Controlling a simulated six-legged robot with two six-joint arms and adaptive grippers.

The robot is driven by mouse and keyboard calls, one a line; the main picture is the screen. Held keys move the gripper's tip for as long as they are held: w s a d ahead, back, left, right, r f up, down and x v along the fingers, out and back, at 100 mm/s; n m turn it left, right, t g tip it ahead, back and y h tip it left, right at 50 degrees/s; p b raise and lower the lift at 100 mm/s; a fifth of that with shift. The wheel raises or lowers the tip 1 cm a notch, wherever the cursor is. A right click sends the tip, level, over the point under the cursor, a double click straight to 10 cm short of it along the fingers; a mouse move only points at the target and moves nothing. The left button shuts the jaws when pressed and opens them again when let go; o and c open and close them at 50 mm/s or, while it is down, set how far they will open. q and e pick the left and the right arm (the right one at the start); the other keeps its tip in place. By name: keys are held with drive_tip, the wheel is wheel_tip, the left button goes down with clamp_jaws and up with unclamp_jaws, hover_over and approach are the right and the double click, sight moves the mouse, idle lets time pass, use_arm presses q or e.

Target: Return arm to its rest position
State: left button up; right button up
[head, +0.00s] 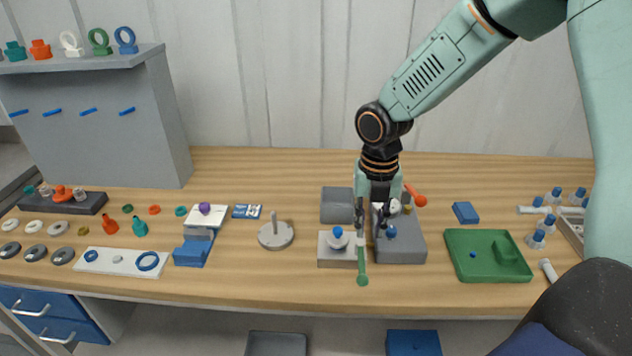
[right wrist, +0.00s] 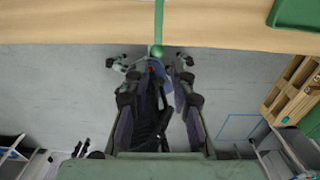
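My right arm reaches in from the upper right in the head view. Its gripper (head: 369,218) points down over the grey blocks at the middle of the bench. Its two fingers stand apart, with nothing seen clamped between them; the right wrist view also shows the fingers (right wrist: 152,65) spread. A thin green rod with a ball end (head: 362,265) shows just below the fingertips; it also appears past them in the right wrist view (right wrist: 158,22). Whether it touches a finger I cannot tell. My left gripper is not in view.
Near the gripper are a pale block with a blue knob (head: 337,250), a grey block (head: 405,250) and an orange-red knob (head: 419,200). A green tray (head: 462,270) lies right, a round grey base with a post (head: 276,236) left. Small vials (head: 537,238) stand far right.

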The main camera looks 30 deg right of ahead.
drive_tip(key=w+a+f+m+t+y+b, duration=0.15)
drive_tip(key=w+a+m+t, duration=0.35)
drive_tip(key=m, duration=0.8)
drive_tip(key=s+a+f+m+b, duration=0.2)
drive_tip(key=a+f+m, duration=0.1)
drive_tip(key=f+m, duration=0.2)
drive_tip(key=s+a+f+m+b, duration=0.2)
drive_tip(key=s+f+m, duration=0.1)
drive_tip(key=f+m, duration=0.25)
drive_tip(key=s+a+f+m+g+h+b, duration=0.1)
drive_tip(key=s+f+m+g+b, duration=0.4)
drive_tip(key=s+f+b, duration=0.8)
drive_tip(key=s+f+m, duration=0.2)
drive_tip(key=s+f, duration=1.1)
drive_tip(key=shift+s+a+f+b, duration=0.15)
drive_tip(key=shift+a+f+b, duration=0.15)
drive_tip(key=shift+a+f, duration=0.1)
